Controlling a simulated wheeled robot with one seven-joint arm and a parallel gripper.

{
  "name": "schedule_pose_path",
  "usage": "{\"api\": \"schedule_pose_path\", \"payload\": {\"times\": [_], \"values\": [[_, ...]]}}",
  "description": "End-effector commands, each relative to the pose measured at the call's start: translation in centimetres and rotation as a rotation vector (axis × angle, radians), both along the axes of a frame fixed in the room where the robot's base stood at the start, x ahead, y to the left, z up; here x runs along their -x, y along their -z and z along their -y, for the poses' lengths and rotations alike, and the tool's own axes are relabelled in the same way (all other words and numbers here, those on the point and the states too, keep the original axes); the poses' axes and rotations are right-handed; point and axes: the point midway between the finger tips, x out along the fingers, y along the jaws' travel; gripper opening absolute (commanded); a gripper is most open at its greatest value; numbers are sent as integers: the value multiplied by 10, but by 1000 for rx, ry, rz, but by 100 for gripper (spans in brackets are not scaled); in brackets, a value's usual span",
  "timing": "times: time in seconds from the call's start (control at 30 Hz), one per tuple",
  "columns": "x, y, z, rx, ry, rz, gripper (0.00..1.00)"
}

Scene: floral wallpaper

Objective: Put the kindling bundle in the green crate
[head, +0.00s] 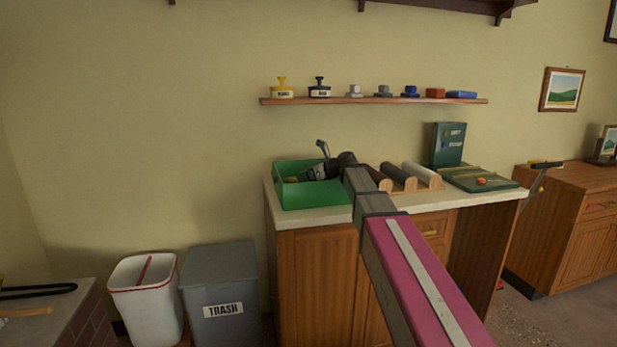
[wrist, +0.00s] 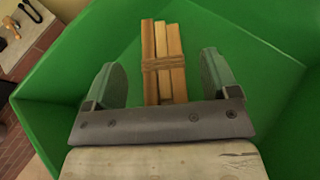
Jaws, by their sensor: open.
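The kindling bundle (wrist: 162,52) is several pale wooden sticks tied with a brown band. In the wrist view it lies inside the green crate (wrist: 65,62), between the fingers of my gripper (wrist: 160,66). The fingers are open, with a gap on each side of the bundle. Its near end is hidden behind the gripper body. In the head view the green crate (head: 318,194) stands at the left end of the counter, and my gripper (head: 306,175) reaches into it from the right. There the bundle is mostly hidden by the crate wall and gripper.
On the counter (head: 330,218), right of the crate, are a rack of rolls (head: 412,180) and a green board (head: 478,180). A shelf (head: 375,101) with stamps and small blocks hangs above. A trash bin (head: 220,285) and a white bin (head: 146,300) stand left of the counter.

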Motion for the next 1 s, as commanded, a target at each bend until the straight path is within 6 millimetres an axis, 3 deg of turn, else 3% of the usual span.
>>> {"api": "schedule_pose_path", "payload": {"times": [0.1,0.6,1.0], "values": [[3,-11,4,-1,2,1,81],[47,-47,82,0,1,0,81],[54,-54,97,-1,-1,-1,81]]}}
